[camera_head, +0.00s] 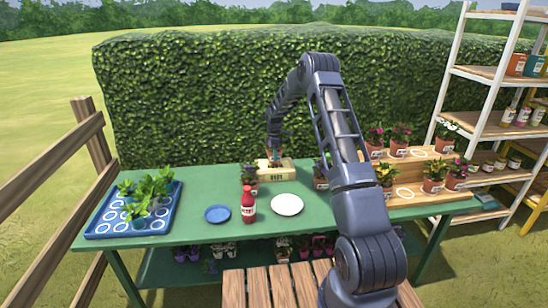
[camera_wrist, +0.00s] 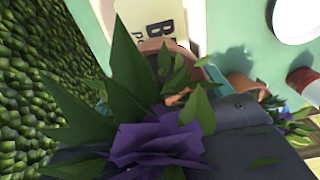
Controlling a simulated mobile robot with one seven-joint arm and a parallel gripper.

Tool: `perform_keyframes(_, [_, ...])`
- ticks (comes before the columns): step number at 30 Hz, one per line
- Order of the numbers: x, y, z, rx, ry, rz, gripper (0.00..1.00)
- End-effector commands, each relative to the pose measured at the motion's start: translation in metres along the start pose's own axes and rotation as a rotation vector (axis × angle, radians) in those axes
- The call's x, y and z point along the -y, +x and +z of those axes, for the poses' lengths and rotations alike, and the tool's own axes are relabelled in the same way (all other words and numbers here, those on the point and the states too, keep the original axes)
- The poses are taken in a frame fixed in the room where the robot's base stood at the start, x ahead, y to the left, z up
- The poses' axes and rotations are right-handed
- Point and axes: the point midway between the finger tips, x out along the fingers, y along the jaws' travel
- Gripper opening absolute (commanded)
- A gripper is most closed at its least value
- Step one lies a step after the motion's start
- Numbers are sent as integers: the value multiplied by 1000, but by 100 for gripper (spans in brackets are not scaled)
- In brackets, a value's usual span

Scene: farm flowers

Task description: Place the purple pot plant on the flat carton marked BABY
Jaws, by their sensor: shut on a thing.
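The purple pot plant shows large in the wrist view, with its purple flower (camera_wrist: 158,142), green leaves and part of a terracotta pot rim (camera_wrist: 165,48). My gripper (camera_head: 274,152) is shut on this plant, over the carton at the back of the green table. The pale yellow flat carton (camera_head: 284,168) lies near the hedge side. Its printed label, starting with B, also shows in the wrist view (camera_wrist: 147,25). I cannot tell whether the pot touches the carton. The plant is very small in the head view.
Near the carton are a potted plant (camera_head: 249,179), red bottle (camera_head: 248,207), blue plate (camera_head: 217,213) and white plate (camera_head: 287,204). A blue seedling tray (camera_head: 102,230) is at the left. Wooden stands with potted plants (camera_head: 405,192) are at the right. A hedge (camera_head: 190,100) stands behind.

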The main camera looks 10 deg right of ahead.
Motion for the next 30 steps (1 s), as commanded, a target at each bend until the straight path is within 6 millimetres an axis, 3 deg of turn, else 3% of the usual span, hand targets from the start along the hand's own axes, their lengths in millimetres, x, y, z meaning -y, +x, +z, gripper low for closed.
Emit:
perform_keyframes(5, [0,21,0,0,0,0,41])
perform_keyframes(17, [0,25,0,0,0,0,41])
perform_keyframes(18, [0,26,0,0,0,-1,85])
perform_keyframes(20, [0,26,0,0,0,-1,97])
perform_keyframes(30, [0,24,0,0,0,0,99])
